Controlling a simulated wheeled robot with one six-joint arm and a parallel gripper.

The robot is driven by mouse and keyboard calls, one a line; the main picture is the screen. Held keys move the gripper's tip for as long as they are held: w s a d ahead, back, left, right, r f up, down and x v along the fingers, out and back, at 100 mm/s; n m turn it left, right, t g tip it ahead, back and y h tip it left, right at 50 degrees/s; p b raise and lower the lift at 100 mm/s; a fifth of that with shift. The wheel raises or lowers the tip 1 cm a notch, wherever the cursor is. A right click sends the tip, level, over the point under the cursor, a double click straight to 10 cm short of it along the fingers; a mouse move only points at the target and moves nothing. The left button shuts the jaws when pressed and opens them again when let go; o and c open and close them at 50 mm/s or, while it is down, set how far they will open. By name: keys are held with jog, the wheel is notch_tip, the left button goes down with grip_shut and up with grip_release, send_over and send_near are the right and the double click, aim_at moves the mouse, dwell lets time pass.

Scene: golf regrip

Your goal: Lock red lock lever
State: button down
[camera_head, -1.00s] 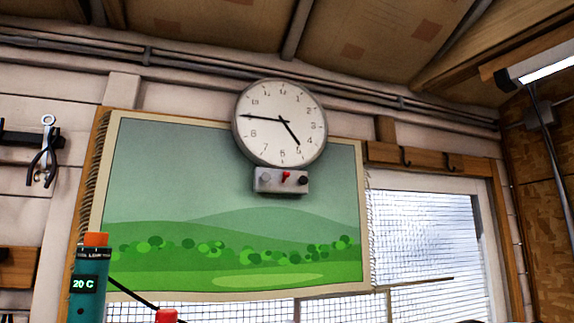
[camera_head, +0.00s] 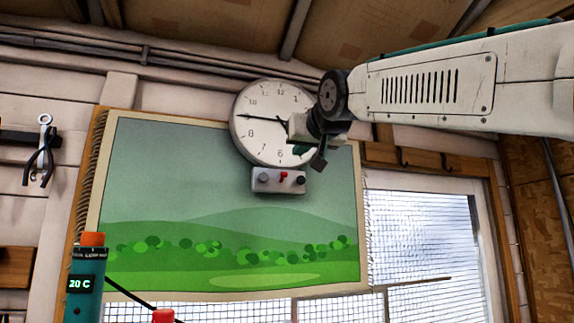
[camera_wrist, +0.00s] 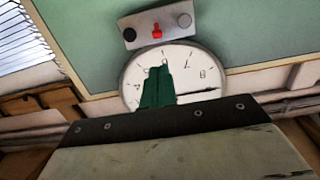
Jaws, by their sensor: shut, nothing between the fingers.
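The red lock lever (camera_head: 284,175) sits in the middle of a small grey box (camera_head: 265,188) under the wall clock (camera_head: 262,135). A grey knob (camera_head: 263,178) is left of it and a black knob (camera_head: 300,181) right of it. In the wrist view, upside down, the lever (camera_wrist: 157,31) shows on the box (camera_wrist: 140,25) beyond the clock. My gripper (camera_head: 306,152) is shut and empty, before the clock's lower right part, above and right of the lever, apart from it in the picture. Its green fingers (camera_wrist: 160,72) point toward the box in the wrist view.
A picture (camera_head: 180,180) of green hills hangs behind the box. A window (camera_head: 425,240) and a wooden hook rail (camera_head: 455,165) are to the right. Pliers (camera_head: 41,150) hang at left. A teal cylinder reading 20 C (camera_head: 88,290) stands at lower left.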

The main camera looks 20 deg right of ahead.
aim_at(282, 178)
jog(key=w, duration=0.6)
jog(key=w+f, duration=0.1)
jog(key=w, duration=0.3)
jog(key=shift+d, duration=0.2)
